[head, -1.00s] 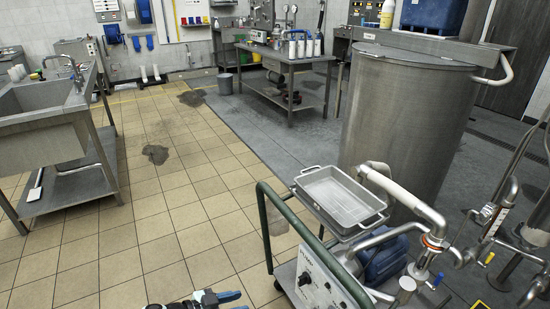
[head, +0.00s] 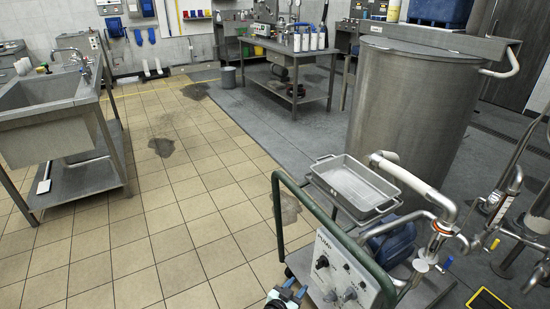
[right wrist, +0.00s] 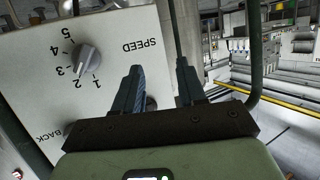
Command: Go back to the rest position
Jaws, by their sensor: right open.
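My right gripper (head: 287,294) shows at the bottom edge of the head view, just left of the pump cart's control panel (head: 343,272). In the right wrist view its two dark fingers (right wrist: 160,68) stand apart with nothing between them. The panel (right wrist: 35,105) lies close in front of them, upside down, with a grey speed knob (right wrist: 86,58) left of the fingers. A second dark knob is partly hidden behind the left finger. I cannot tell whether the fingers touch the panel. My left gripper is not in view.
The pump cart has a green handle (head: 322,215) and carries a steel tray (head: 357,184). A large steel vessel (head: 410,115) stands behind it. A sink bench (head: 60,120) is at left and a workbench (head: 290,75) at the back. The tiled floor (head: 165,205) between them is clear.

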